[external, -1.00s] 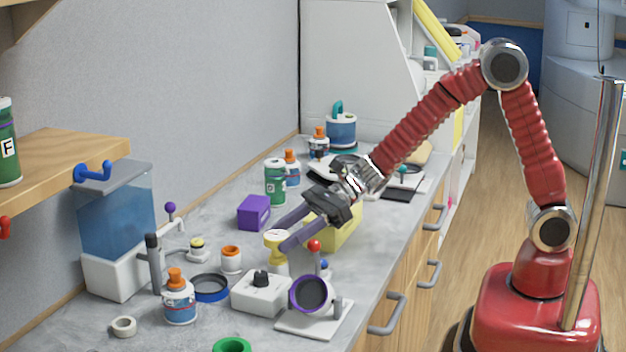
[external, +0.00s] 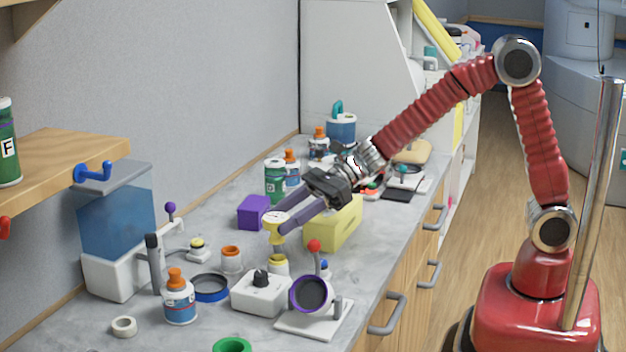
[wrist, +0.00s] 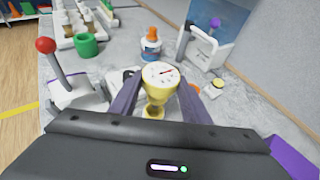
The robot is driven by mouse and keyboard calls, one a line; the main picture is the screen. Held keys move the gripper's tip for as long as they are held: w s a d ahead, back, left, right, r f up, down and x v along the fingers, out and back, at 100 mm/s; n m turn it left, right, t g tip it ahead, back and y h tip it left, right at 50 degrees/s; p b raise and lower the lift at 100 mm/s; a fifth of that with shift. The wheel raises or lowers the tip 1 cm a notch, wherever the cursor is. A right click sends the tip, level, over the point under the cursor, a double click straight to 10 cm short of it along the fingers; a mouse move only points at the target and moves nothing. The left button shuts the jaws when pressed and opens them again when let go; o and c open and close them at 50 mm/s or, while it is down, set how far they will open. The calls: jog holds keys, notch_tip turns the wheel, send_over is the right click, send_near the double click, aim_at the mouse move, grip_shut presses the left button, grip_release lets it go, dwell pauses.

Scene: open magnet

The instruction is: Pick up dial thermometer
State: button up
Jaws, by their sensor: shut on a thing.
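The dial thermometer (external: 275,227) has a round white face and a yellow body. My gripper (external: 277,222) is shut on it, with one finger on each side, and holds it above the grey counter. In the wrist view the thermometer (wrist: 160,80) sits between the two purple-grey fingers, and its white face with a red needle shows.
A yellow block (external: 333,224) and a purple box (external: 254,212) stand close by. In front are a white box with a black knob (external: 261,292), a red-topped lever (external: 315,247) and an orange-capped bottle (external: 179,302). Bare counter shows at the left front.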

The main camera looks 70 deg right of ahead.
notch_tip(320, 180, up, 6)
jog(key=shift+f, duration=0.1)
dwell(0.8)
